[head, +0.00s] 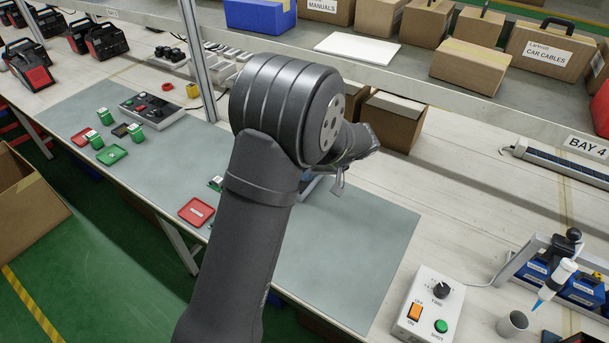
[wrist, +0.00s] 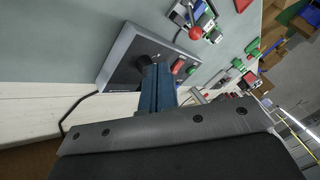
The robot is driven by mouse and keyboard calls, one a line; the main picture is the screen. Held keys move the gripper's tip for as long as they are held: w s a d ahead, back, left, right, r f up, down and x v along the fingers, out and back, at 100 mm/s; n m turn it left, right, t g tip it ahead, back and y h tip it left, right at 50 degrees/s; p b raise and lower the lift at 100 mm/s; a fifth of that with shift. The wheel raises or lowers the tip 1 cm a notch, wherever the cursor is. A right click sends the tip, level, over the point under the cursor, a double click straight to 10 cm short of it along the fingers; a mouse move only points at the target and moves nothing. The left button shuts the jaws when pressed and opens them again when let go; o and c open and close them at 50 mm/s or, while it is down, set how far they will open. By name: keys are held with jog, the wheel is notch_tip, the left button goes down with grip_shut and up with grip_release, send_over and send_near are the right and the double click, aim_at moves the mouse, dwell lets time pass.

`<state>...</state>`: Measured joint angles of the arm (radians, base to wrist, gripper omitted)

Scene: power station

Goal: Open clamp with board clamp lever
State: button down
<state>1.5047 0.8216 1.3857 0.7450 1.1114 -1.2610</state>
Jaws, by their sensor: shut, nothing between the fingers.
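The likely clamp lever is a red ball (wrist: 195,33) on a thin metal arm at the top of the wrist view. It belongs to a small fixture (wrist: 205,17) with green and pale parts. My gripper (wrist: 157,70) shows as blue fingers, closed together and empty. Its tips overlap a grey control box (wrist: 127,52) in the picture; I cannot tell whether they touch it. The red ball lies beyond and right of the fingertips, apart from them. In the head view my arm hides most of the fixture; a small green part (head: 215,183) shows left of it.
A red tray (head: 197,211) and green trays (head: 111,155) lie on the grey mat (head: 380,235). A white switch box (head: 428,307) stands at front right. Cardboard boxes (head: 392,122) stand behind my arm. The mat's right part is clear.

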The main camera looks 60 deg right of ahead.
jog(key=x, duration=0.7)
jog(key=shift+w+f, duration=0.2)
jog(key=shift+f, duration=0.05)
jog(key=shift+w+a+r, duration=0.25)
jog(key=shift+w+a, duration=0.85)
jog(key=shift+a, duration=0.05)
jog(key=shift+w+a+r, duration=0.1)
jog(key=shift+w+a, duration=0.15)
jog(key=shift+a+r+n+h, duration=0.3)
jog(key=shift+a+h, duration=0.25)
jog(key=shift+h, duration=0.15)
jog(key=shift+a, duration=0.1)
jog(key=a, duration=0.2)
jog(key=a+r, duration=0.1)
jog(key=a, duration=0.1)
jog(key=shift+a, duration=0.15)
